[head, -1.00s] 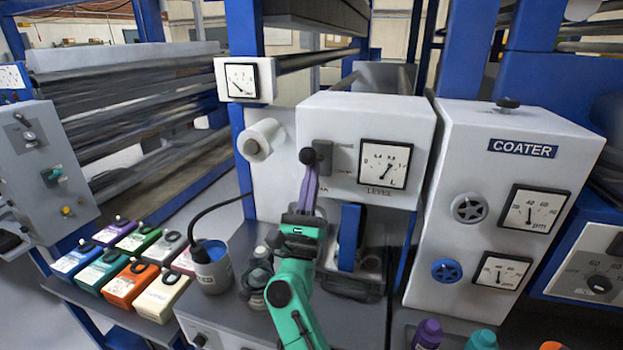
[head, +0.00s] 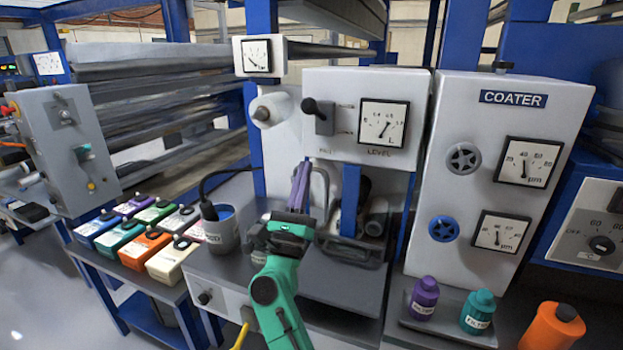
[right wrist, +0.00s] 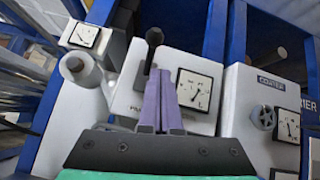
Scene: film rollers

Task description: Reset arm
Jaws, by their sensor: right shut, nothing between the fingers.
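My right arm is green, and its gripper (head: 301,172) has purple fingers that point up in front of the machine. The fingers are shut together with nothing between them. In the right wrist view the gripper (right wrist: 163,88) sits in front of the level box. The level box (head: 420,90) is white, with a LEVEL gauge (head: 384,122) and a black-knobbed lever (head: 318,112) above and apart from the fingertips in the head view. The lever (right wrist: 153,42) also shows in the right wrist view, just left of the fingers. My left gripper is not in view.
A grey cup (head: 221,228) with a black hose stands left of my right arm. Several coloured canisters (head: 146,243) fill the left shelf. The COATER cabinet (head: 470,120) stands right. Purple (head: 424,298), teal (head: 478,311) and orange (head: 552,328) bottles stand at lower right.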

